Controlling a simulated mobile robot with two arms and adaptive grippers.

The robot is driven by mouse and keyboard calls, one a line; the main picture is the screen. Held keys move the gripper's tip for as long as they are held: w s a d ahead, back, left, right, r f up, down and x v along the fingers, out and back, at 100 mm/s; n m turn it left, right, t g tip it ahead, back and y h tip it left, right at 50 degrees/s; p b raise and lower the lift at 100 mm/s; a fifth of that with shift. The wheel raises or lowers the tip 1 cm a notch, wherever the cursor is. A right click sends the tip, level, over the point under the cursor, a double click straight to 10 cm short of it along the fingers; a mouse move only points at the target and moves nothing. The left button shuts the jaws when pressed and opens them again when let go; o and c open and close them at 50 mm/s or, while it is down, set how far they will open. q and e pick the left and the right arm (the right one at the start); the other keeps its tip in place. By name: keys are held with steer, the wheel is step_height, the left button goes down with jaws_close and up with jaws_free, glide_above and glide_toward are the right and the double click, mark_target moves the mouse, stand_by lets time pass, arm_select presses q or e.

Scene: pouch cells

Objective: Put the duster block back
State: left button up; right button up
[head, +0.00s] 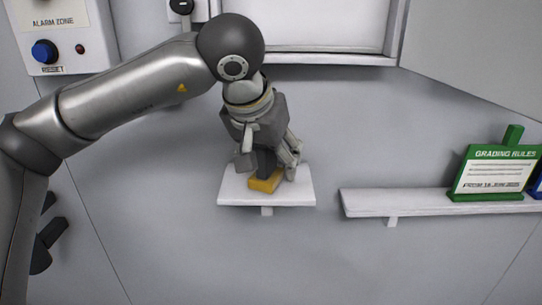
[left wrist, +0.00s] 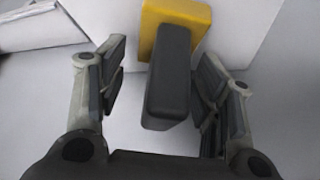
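The duster block has a yellow body (head: 266,183) and a dark grey handle. It sits on a small white shelf (head: 303,190) on the wall. The yellow part (left wrist: 150,30) and the grey handle (left wrist: 168,80) also show in the left wrist view. My left gripper (head: 268,168) reaches down over the block. Its fingers are spread on both sides of the handle, with a gap at each side in the left wrist view, wider on the left. In the head view the fingers partly hide the block. My right gripper is not in view.
A longer white shelf (head: 420,204) to the right holds a green grading rules sign (head: 497,173) and a blue item at the frame edge. A control box (head: 65,40) with a blue button is at upper left. A framed window or board (head: 305,25) is above.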

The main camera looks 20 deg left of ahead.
arm_select(q)
steer(key=b+v, duration=0.2)
steer(key=v, duration=1)
stand_by(0.4)
